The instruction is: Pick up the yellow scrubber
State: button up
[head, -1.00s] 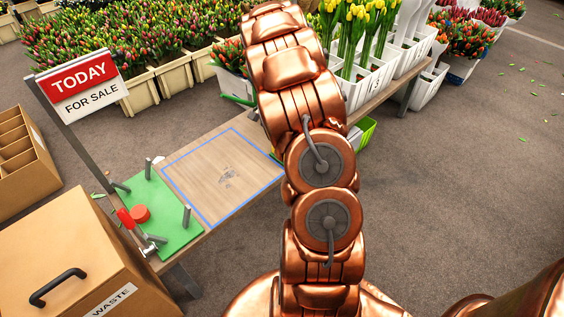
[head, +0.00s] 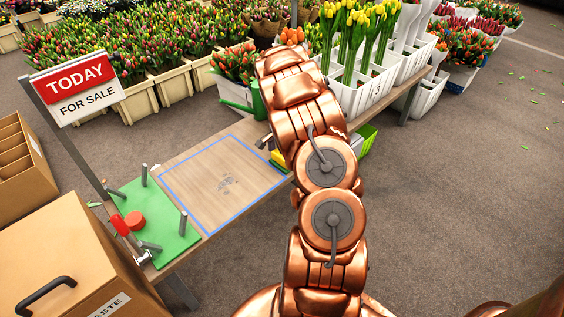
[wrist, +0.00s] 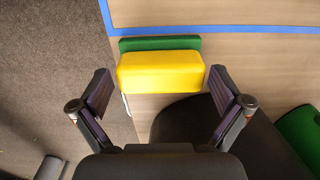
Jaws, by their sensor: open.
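The yellow scrubber (wrist: 160,71), a yellow block with a green layer along its far side, lies on the wooden table near the table's edge in the wrist view. In the head view its yellow and green edge (head: 279,165) shows beside my arm, which hides part of it. My gripper (wrist: 160,86) is open, with one finger to the left and one to the right of the scrubber's near side. Nothing is held between the fingers. I cannot tell the height of the fingertips above the table.
A blue-outlined square (head: 223,180) lies clear on the table (head: 190,243). A green mat (head: 150,222) with grey posts and a red disc is at the near left. A green can (head: 258,101) stands behind my arm. White tulip buckets (head: 372,88) stand at the far end.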

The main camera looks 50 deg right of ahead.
notch_tip(320, 180, down, 2)
jog(key=shift+f, duration=0.1)
jog(key=shift+c, duration=0.3)
jog(key=c, duration=0.9)
jog(key=shift+o, duration=0.2)
jog(key=shift+r, duration=0.65)
notch_tip(320, 180, up, 3)
jog(key=shift+s+f+p, duration=0.1)
jog(key=shift+f+p, duration=0.1)
jog(key=shift+p, duration=0.1)
jog(key=s+a+r+p, duration=0.1)
jog(key=s+a, duration=0.1)
jog(key=s, duration=1.3)
jog(key=shift+s+r, duration=0.15)
jog(key=shift+s, duration=0.15)
